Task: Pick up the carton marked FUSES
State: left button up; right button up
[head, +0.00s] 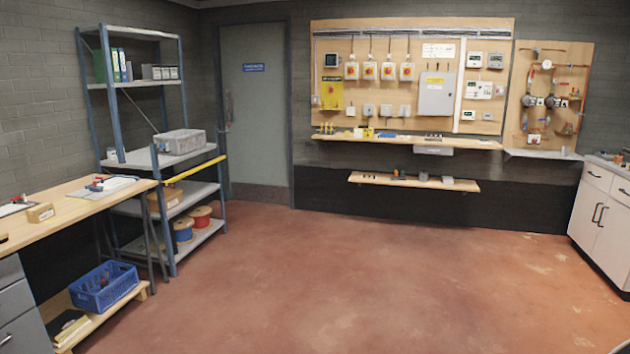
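No lettering that reads FUSES can be made out from here. A small brown carton (40,213) with a pale label sits on the wooden workbench at the left; its label is too small to read. Another brown carton (166,199) with a pale label sits on a lower level of the blue-framed shelf unit, partly hidden by a shelf post. I cannot tell which of them, if either, is the FUSES carton. Neither of my grippers is in view.
The workbench (75,208) and shelf unit (190,190) line the left side. A blue crate (103,287) sits on a low wooden shelf under the bench. White cabinets (598,205) stand at the right. The red floor (340,285) between is clear.

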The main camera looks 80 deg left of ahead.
aim_at(37, 215)
jog(key=u, duration=4.25)
jog(key=i+z, duration=0.1)
jog(key=z, duration=0.35)
